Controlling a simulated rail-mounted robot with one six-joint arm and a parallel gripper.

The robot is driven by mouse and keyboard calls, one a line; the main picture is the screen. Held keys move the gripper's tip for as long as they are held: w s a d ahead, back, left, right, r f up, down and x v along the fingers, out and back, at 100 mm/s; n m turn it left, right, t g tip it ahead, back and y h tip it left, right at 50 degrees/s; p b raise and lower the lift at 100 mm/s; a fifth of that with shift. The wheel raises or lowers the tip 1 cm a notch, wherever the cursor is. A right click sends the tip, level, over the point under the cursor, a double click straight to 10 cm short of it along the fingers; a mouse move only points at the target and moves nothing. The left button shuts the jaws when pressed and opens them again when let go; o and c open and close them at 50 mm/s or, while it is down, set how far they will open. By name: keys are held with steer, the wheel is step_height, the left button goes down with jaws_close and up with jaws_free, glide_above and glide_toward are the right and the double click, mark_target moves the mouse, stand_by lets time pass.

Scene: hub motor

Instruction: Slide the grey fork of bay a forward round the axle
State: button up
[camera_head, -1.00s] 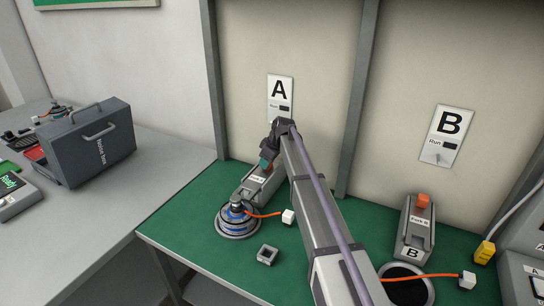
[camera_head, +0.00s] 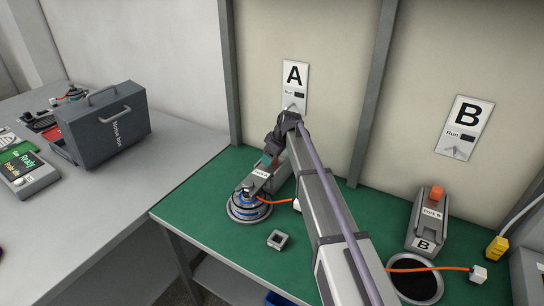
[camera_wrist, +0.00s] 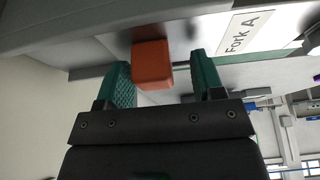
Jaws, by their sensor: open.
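The grey fork of bay A (camera_head: 278,178) lies on the green bench, its labelled front end close behind the axle (camera_head: 248,187) of the hub motor (camera_head: 248,207). I cannot tell whether its prongs are round the axle. My gripper (camera_head: 269,160) is at the fork's rear part. In the wrist view my open gripper (camera_wrist: 165,85) has the fork's orange block (camera_wrist: 152,64) between its teal fingers. The left finger is at or against the block, and a gap shows by the right finger. The "Fork A" label (camera_wrist: 247,33) is to the right.
A small grey square part (camera_head: 278,240) lies in front of the motor. An orange cable runs from the motor to a white plug (camera_head: 297,204) beside my arm. Fork B (camera_head: 427,220) stands at right behind a dark round recess (camera_head: 417,280). A grey case (camera_head: 105,125) stands on the left table.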

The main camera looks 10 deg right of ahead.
steer(key=shift+r, duration=0.1)
steer(key=p+v, duration=1)
steer(key=shift+r, duration=0.25)
steer(key=shift+s, duration=0.15)
steer(key=s+d+m+g+h, duration=0.1)
steer(key=s+m, duration=0.4)
steer(key=s, duration=1.2)
steer(key=s+d+f+m+g+h, duration=0.1)
steer(key=s+m, duration=0.4)
steer(key=s, duration=1.2)
steer(key=shift+d+m+g+h, duration=0.3)
steer(key=shift+d+h, duration=0.45)
steer(key=shift+h, duration=0.05)
